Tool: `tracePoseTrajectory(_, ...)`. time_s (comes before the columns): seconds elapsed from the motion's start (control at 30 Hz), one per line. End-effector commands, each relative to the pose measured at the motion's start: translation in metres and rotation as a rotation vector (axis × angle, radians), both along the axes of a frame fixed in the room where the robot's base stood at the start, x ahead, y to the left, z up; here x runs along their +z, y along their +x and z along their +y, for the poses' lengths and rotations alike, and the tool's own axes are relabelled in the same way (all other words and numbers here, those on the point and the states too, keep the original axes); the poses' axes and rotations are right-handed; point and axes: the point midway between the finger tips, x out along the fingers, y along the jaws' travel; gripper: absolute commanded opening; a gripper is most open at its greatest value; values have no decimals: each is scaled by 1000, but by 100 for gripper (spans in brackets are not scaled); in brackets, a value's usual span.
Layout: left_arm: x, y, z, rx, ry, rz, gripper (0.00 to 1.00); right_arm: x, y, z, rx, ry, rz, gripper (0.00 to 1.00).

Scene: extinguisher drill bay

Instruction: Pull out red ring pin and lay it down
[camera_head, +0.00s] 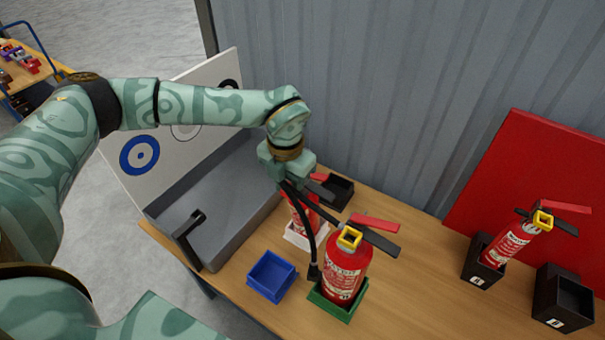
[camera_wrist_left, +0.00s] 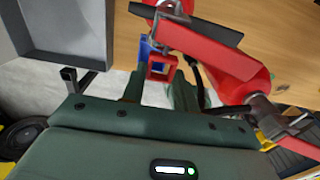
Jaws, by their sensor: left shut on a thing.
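A red ring pin (camera_wrist_left: 163,73) shows as a square red loop between the fingertips of my left gripper (camera_wrist_left: 160,90) in the left wrist view. The gripper is shut on it. In the head view my left gripper (camera_head: 289,184) is above and beside a red extinguisher (camera_head: 303,217) in a white holder, partly hidden by the gripper. I cannot tell whether the pin's shaft is still in the extinguisher's head. A blue tray (camera_head: 271,276) is open and empty on the table. My right gripper is not in view.
A second extinguisher (camera_head: 345,270) with a yellow ring stands in a green holder (camera_head: 330,307) close to the gripper. A third (camera_head: 505,243) stands in a black holder at the right. A grey box (camera_head: 215,215) lies left. Bare table (camera_head: 415,285) lies between them.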

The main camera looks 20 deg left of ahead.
Motion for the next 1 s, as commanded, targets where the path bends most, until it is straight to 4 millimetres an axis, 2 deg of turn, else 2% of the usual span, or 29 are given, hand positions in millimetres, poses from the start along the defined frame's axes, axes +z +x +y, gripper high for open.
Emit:
tracePoseTrajectory(0.6, -1, -28, 4, 0, 0, 3, 0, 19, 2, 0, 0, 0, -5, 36)
tracePoseTrajectory(1.0, -4, -30, 4, -36, 1, -1, 0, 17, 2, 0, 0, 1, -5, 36)
